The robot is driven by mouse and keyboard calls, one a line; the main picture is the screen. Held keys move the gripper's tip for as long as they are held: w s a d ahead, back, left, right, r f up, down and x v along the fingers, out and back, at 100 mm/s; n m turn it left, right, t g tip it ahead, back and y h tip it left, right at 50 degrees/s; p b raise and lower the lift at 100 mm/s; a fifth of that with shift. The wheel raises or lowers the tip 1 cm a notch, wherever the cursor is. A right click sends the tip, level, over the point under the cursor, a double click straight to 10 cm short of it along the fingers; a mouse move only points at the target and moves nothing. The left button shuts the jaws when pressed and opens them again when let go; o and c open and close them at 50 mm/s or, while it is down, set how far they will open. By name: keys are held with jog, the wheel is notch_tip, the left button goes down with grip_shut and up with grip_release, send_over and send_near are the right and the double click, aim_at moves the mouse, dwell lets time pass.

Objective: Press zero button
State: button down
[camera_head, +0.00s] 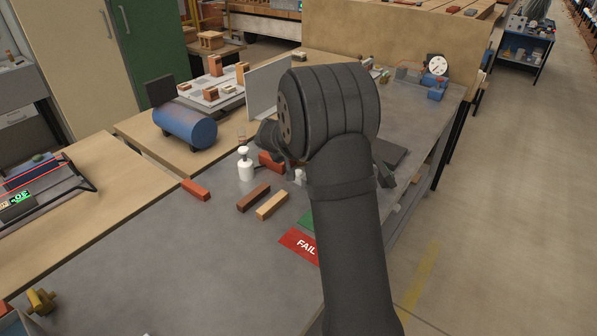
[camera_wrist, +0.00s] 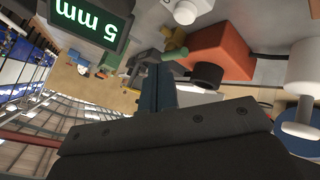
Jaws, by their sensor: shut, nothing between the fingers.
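A dark display box (camera_wrist: 92,22) with green "5 mm" characters shows at the upper left of the wrist view, close to the camera. I cannot make out which part is the zero button. My gripper (camera_wrist: 160,82) is shut and empty. Its fingertips lie below and to the right of the display, apart from it in the picture. In the head view, my thick dark arm hides the gripper and whatever is in front of it.
An orange-red block (camera_wrist: 222,50) with a dark round part is right of the fingers. A white bottle (camera_head: 245,165) stands on the grey bench. Several bricks, such as a brown one (camera_head: 253,197), and a red "FAIL" sign (camera_head: 300,244) lie nearby. The bench's front left is mostly clear.

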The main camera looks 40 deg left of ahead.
jog(key=shift+f, duration=2.15)
dwell(0.4)
jog(key=shift+f, duration=0.4)
jog(key=shift+f, duration=0.5)
dwell(0.6)
jog(key=shift+r, duration=0.95)
jog(key=shift+r, duration=2.5)
